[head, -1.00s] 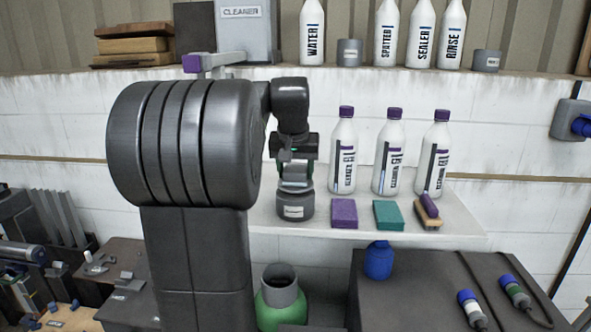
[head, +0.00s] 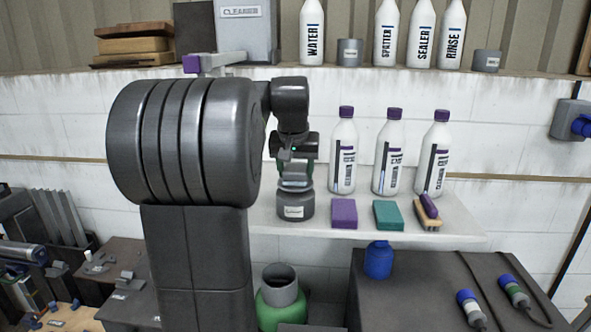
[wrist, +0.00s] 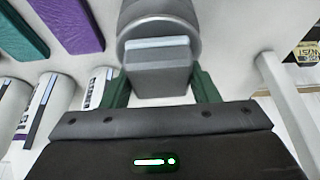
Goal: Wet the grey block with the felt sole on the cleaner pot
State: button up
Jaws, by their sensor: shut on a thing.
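The grey block (wrist: 158,75) is held between the green fingers of my gripper (wrist: 160,88). A pale strip, likely its felt sole, shows on the block's far end, facing the cleaner pot. The round grey cleaner pot (head: 294,208), with a white label, stands on the white shelf. Its rim and wall also show in the wrist view (wrist: 157,12). In the head view my gripper (head: 295,183) is right over the pot, pointing down. The block's end is at or just above the pot's top; I cannot tell whether they touch.
A purple pad (head: 344,213), a green pad (head: 388,215) and a brush (head: 427,213) lie right of the pot. Three white bottles (head: 389,155) stand behind them. The upper shelf (head: 400,74) holds more bottles and small pots.

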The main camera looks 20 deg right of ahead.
aim_at(296, 166)
jog(key=shift+r+p, duration=0.95)
jog(key=shift+r, duration=2.25)
